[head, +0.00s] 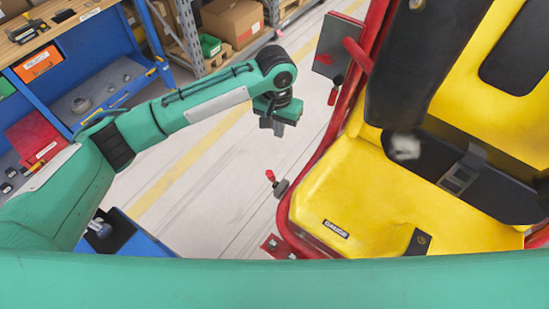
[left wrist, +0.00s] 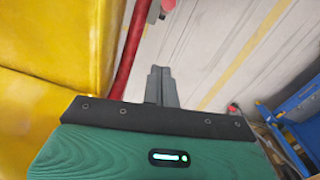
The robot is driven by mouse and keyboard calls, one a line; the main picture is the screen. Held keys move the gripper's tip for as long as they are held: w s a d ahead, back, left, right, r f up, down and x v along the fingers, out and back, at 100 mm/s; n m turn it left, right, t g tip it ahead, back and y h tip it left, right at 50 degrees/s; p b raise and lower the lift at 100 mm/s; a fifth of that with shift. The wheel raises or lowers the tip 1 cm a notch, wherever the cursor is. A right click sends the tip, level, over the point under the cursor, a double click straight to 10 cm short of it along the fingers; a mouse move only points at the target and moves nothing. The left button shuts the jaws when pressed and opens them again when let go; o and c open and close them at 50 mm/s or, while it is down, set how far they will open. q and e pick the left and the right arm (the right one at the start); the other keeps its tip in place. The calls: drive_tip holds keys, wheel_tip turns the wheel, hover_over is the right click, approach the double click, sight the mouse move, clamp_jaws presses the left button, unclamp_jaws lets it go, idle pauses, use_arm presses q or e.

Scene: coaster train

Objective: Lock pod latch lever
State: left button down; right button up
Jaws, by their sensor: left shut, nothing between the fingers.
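A small lever with a red knob (head: 270,175) and a grey base (head: 282,188) sticks out beside the lower left of the red pod frame (head: 284,215). A second red grip (head: 333,95) hangs higher on the frame; I cannot tell for sure which is the latch lever. My left gripper (head: 272,126) is above and left of the frame, apart from both. Its fingers are shut and empty, also in the left wrist view (left wrist: 159,86). A red knob (left wrist: 232,107) shows there, right of the fingers. My right gripper is not in view.
The yellow seat (head: 355,195) with a black pad and buckle (head: 462,175) fills the right. A blue workbench (head: 110,90) stands at the left, shelving with boxes (head: 232,20) at the back. The floor (head: 205,180) between bench and pod is mostly clear.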

sight(273, 179)
use_arm(q)
drive_tip(key=s+f+p, duration=0.2)
drive_tip(key=f+p, duration=0.1)
drive_tip(key=f, duration=0.2)
drive_tip(key=s+a+f+p, duration=0.1)
drive_tip(key=f+p, duration=0.1)
drive_tip(key=f, duration=0.4)
drive_tip(key=shift+s+p, duration=0.4)
drive_tip(key=shift+w, duration=0.1)
